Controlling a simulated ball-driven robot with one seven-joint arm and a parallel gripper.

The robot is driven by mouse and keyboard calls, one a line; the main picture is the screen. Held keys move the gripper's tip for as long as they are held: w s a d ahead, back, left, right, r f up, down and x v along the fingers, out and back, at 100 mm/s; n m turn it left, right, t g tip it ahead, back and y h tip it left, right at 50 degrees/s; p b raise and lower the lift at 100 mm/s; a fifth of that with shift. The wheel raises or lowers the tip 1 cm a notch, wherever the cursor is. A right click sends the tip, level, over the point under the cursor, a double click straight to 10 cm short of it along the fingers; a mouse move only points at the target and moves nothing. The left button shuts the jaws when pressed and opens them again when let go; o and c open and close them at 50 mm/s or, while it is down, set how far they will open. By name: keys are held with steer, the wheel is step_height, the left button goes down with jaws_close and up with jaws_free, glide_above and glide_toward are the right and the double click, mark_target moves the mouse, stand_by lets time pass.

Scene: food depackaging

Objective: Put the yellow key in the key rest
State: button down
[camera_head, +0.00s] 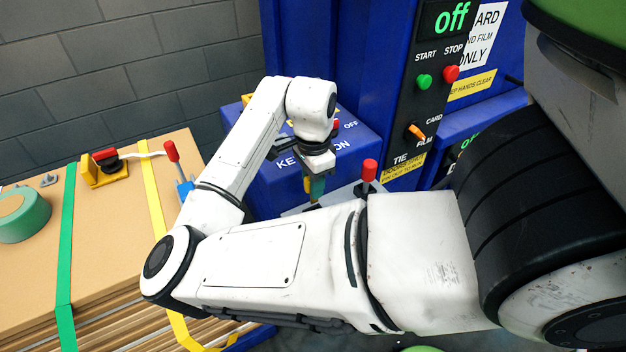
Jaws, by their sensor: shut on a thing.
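My gripper (315,188) points down in front of the blue box with the white KEY, ON and OFF lettering (285,163). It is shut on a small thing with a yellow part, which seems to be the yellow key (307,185). A teal-green part shows beside the yellow. My wrist and forearm cover much of the box top, and the key's lower end is hard to make out. I cannot tell whether it touches anything below. I cannot surely pick out the key rest.
A red-knobbed lever (369,170) stands close right of my gripper. The control panel (432,100) reads off. On the cardboard stack (115,235) at left are a yellow block with a red-and-black piece (104,175), a green tape roll (22,214) and a red-handled blue tool (184,190).

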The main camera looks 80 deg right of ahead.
mark_target(313, 203)
steer(key=shift+f+b, duration=0.55)
steer(key=shift+f, duration=0.6)
steer(key=shift+f+b, duration=1)
steer(key=shift+f, duration=1.05)
stand_by(1.3)
steer(key=c, duration=0.8)
jaws_free()
steer(key=shift+c, duration=0.2)
steer(key=shift+r, duration=0.1)
step_height(313, 203, up, 11)
steer(key=shift+f, duration=0.15)
